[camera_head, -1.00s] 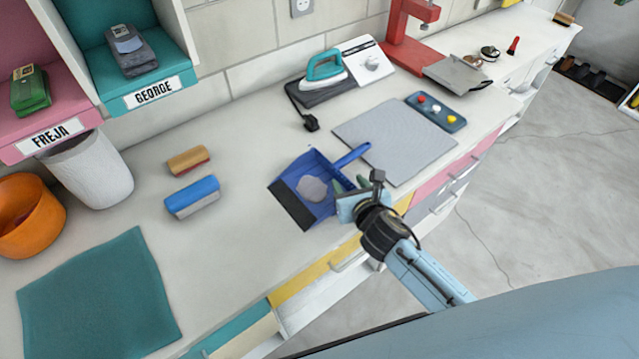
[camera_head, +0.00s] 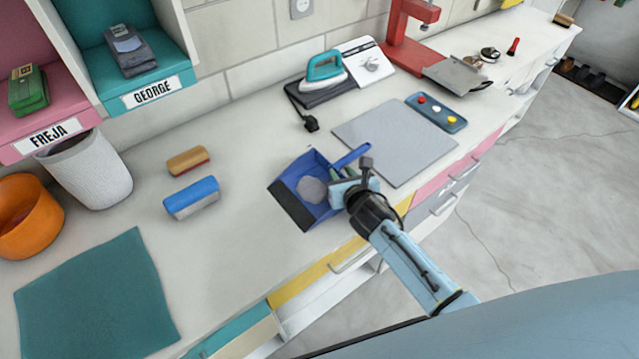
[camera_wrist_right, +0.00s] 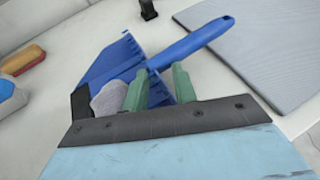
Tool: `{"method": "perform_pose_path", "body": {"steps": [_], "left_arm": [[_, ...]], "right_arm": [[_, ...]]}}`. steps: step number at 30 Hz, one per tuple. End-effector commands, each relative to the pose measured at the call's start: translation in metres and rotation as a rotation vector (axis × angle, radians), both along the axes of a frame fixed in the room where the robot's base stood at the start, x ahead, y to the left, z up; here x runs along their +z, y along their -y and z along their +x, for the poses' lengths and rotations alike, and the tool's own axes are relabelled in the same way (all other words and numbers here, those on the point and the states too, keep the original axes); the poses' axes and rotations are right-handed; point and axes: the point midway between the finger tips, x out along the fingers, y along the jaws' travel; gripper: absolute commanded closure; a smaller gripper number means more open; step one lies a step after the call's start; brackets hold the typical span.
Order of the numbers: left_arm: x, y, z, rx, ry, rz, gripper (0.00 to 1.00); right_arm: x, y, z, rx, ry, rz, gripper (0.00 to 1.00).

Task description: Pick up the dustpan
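The blue dustpan (camera_head: 295,170) lies on the white counter, its dark lip towards the lower left and its blue handle (camera_head: 352,156) towards the upper right. A grey lump (camera_head: 313,190) sits in its pan. My right gripper (camera_head: 344,177) is over the handle side of the pan. In the right wrist view its two green fingers (camera_wrist_right: 158,88) are apart, with the dustpan (camera_wrist_right: 112,62) just beyond them and the handle (camera_wrist_right: 195,38) rising to the right. Whether the fingers touch the dustpan is unclear. My left gripper is not in view.
A grey mat (camera_head: 395,138) lies right of the dustpan. A blue brush (camera_head: 191,198) and a wooden-backed brush (camera_head: 188,161) lie to its left. An iron (camera_head: 325,68) stands behind. The counter's front edge is close below the gripper.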

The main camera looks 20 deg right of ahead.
Motion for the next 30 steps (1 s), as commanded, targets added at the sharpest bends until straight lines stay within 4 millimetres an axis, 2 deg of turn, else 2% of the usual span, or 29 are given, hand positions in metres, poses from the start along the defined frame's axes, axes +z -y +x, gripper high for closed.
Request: {"method": "perform_pose_path", "body": {"steps": [1,6,20,23,30], "left_arm": [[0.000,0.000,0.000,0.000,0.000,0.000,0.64],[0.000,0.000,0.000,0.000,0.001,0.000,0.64],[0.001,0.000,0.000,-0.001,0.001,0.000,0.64],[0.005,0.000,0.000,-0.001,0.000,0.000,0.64],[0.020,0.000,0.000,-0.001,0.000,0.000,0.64]], "right_arm": [[0.000,0.000,0.000,0.000,0.000,0.000,0.79],[0.000,0.000,0.000,0.000,-0.001,0.000,1.00],[0.003,0.001,0.000,-0.001,0.001,0.000,1.00],[0.015,0.001,0.001,0.001,0.004,-0.002,1.00],[0.065,0.001,0.001,0.002,0.008,-0.003,1.00]]}}
